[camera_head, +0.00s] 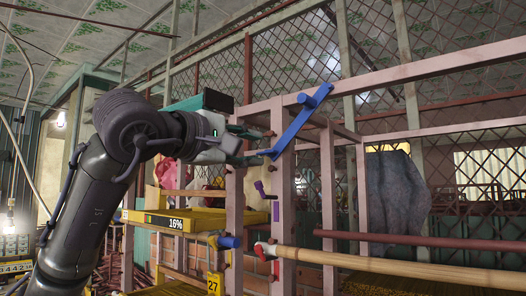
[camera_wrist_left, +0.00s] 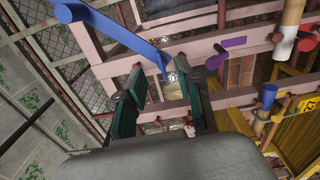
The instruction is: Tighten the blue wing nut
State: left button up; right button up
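The blue wing nut (camera_head: 298,122) is a long flat bar with a round hub, set slantwise on a pinkish wooden frame post. Its upper end points up and right, and its lower end reaches down and left towards my left gripper (camera_head: 267,144). In the left wrist view the blue wing nut (camera_wrist_left: 115,38) crosses the upper left. Its lower end shows between the two green fingers of my left gripper (camera_wrist_left: 165,84). The fingers are apart, with a gap around that end; I cannot tell whether either touches it. My right gripper is not in view.
A purple wing nut (camera_head: 264,190) and a blue round knob (camera_head: 229,242) sit lower on the frame. A bamboo pole (camera_head: 390,264) and a red bar (camera_head: 420,241) run to the right. A grey cloth (camera_head: 392,195) hangs behind. Wooden frame posts (camera_head: 284,205) stand close to the gripper.

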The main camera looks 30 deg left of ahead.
pick_arm(q)
jog(key=s, duration=0.7)
jog(key=shift+s+a, duration=0.3)
